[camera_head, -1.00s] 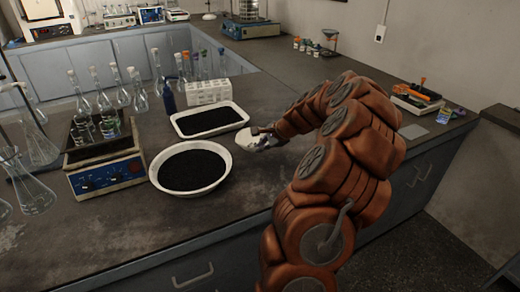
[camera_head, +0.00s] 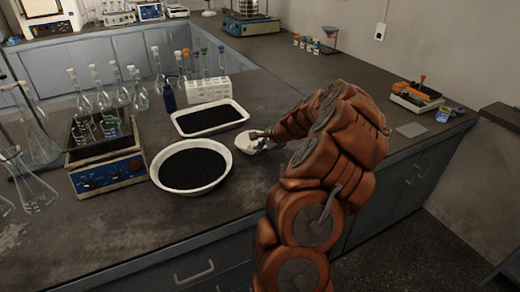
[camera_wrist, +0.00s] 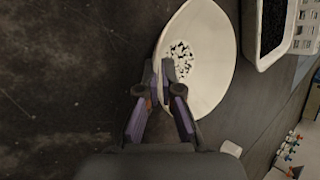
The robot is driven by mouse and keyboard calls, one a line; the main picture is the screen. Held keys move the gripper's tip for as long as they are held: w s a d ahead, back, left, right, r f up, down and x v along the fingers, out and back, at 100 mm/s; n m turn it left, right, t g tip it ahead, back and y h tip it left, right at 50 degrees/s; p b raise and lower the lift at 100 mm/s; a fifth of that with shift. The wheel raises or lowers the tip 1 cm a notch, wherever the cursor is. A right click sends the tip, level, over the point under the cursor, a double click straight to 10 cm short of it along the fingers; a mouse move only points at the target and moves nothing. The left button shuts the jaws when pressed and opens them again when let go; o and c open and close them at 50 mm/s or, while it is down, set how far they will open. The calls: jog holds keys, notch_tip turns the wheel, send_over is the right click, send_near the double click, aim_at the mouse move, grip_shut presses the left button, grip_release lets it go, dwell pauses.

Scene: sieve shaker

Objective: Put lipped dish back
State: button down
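The lipped dish (camera_head: 246,143) is a small white shallow bowl, at or just above the bench to the right of the two larger containers of black grains. In the head view my gripper (camera_head: 262,138) is small and partly hidden by my arm. I cannot tell whether the dish touches the bench.
A round white pan (camera_head: 222,184) and a rectangular white tray (camera_head: 243,121), both holding black grains, stand close left of the dish. A balance-like blue device (camera_head: 105,180), flasks and a white tube rack (camera_head: 208,90) stand farther left and behind.

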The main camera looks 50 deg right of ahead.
jog(key=c, duration=1.3)
grip_release()
jog(key=b+v, duration=0.1)
jog(key=v, duration=1.1)
jog(key=shift+b, duration=0.4)
